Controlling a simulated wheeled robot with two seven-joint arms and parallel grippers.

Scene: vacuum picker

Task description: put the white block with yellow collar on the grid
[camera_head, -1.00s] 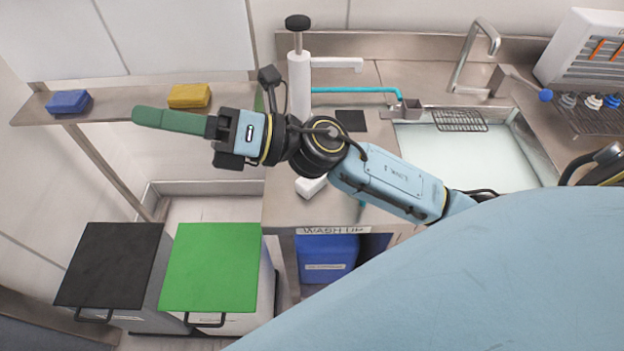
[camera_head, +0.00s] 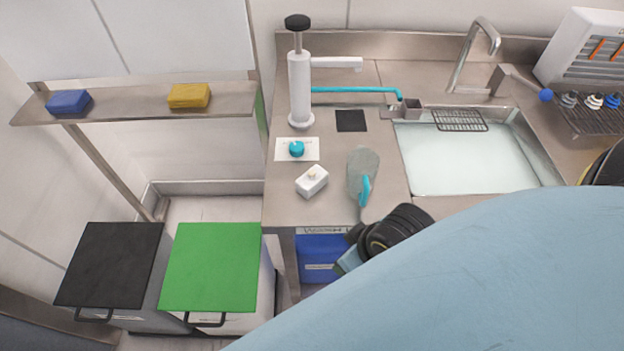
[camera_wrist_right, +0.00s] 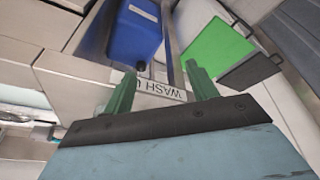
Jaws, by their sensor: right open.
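A white block (camera_head: 312,183) with a small pale yellowish collar or knob on top stands upright on the metal counter, left of a clear jug. The wire grid (camera_head: 459,121) lies at the back edge of the sink, right of the block. My right gripper (camera_wrist_right: 161,72) is open and empty in the right wrist view, its two green fingers apart in front of the "WASH UP" label. In the head view only a black wrist part of that arm shows below the jug; its fingers are hidden. My left gripper is not in view.
A white card (camera_head: 283,150) with a teal knob (camera_head: 297,149), a tall white pump (camera_head: 300,90) and a black mat (camera_head: 351,120) are behind. A dark rack (camera_head: 590,122) is far right.

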